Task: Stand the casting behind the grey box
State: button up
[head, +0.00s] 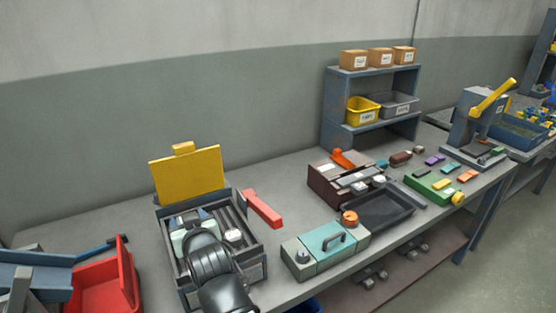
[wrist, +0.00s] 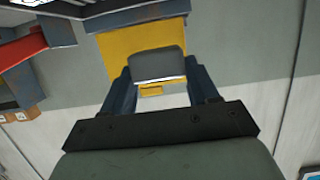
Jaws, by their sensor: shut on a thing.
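My gripper (head: 194,216) is over the open dark grey box (head: 254,271) with the raised yellow lid (head: 187,175), its fingers pointing toward the wall. In the wrist view my gripper (wrist: 160,80) is shut on a dark grey block with rounded corners, which I take as the casting (wrist: 158,64). The block appears in front of the yellow lid (wrist: 115,50); the gap between them cannot be judged. My own arm covers part of the box's inside, and I cannot make out the casting in the head view.
A red bar (head: 262,208) lies right of the box. A red bin (head: 105,287) stands at the left. A teal-and-grey case (head: 325,249), a black tray (head: 380,208) and a shelf (head: 372,95) are to the right. The bench behind the box is partly hidden by the lid.

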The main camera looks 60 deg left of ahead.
jog(key=shift+w+a, duration=0.25)
jog(key=shift+w, duration=0.05)
jog(key=w+d+m+t+h, duration=0.1)
jog(key=w+d+m+t, duration=0.2)
jog(key=w, duration=1.1)
jog(key=w+d+m+t+h, duration=0.15)
jog(key=w+d, duration=0.35)
jog(key=w, duration=0.9)
jog(key=w+d+m+t, duration=0.2)
jog(key=w+d+t, duration=0.15)
jog(key=w, duration=1.05)
jog(key=w+d+r+m+t+h, duration=0.1)
jog(key=w+d+m+t+h, duration=0.35)
jog(key=w+d, duration=1.6)
jog(key=w+d+m+h, duration=0.2)
jog(key=w+d, duration=0.2)
jog(key=d, duration=1)
jog(key=w+d+m+t+h, duration=0.1)
jog(key=w+d, duration=0.4)
jog(key=d, duration=1)
jog(key=w+d+m+t+h, duration=0.1)
jog(key=w+d+m+h, duration=0.3)
jog(key=d, duration=1)
jog(key=shift+w+d+r+h, duration=0.3)
jog(key=shift+w+d, duration=0.05)
jog(key=shift+w, duration=0.4)
